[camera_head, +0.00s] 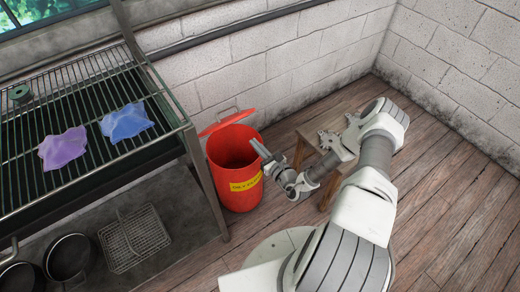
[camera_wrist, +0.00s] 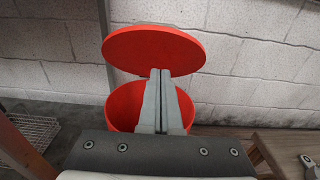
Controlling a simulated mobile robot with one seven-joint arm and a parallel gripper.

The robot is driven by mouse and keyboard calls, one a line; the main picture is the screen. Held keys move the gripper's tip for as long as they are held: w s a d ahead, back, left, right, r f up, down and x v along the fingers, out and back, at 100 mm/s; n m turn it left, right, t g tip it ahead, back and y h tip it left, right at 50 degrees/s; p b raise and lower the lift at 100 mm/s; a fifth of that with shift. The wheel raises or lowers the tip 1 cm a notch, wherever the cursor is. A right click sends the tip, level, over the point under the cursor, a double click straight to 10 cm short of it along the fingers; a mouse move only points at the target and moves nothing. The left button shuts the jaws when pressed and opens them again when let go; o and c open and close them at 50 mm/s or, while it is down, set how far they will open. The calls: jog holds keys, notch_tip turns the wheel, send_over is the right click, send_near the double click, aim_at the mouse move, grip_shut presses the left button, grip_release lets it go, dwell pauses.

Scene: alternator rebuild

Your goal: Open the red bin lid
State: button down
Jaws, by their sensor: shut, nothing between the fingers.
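The red bin (camera_head: 236,188) stands on the floor against the wall, with a yellow label on its front. Its red lid (camera_head: 226,122) is raised and tilted back toward the wall, so the dark inside shows. My gripper (camera_head: 256,145) is at the bin's right rim in the head view, fingers shut and empty. In the wrist view, the shut fingers (camera_wrist: 160,72) reach up in front of the bin (camera_wrist: 124,104), their tips overlapping the lower edge of the lid (camera_wrist: 153,45). I cannot tell whether they touch the lid.
A metal rack (camera_head: 205,185) stands just left of the bin, with purple (camera_head: 63,148) and blue (camera_head: 126,122) cloths on top. A wire basket (camera_head: 134,240) and pots sit below. A small wooden table (camera_head: 308,134) with metal parts stands right of the bin. Floor at right is clear.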

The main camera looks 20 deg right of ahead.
jog(key=w+a+r+b, duration=0.1)
jog(key=w+a+r, duration=0.1)
jog(key=w, duration=0.5)
jog(key=shift+w+a+r, duration=0.25)
jog(key=shift+w+r, duration=0.1)
jog(key=shift+r, duration=0.1)
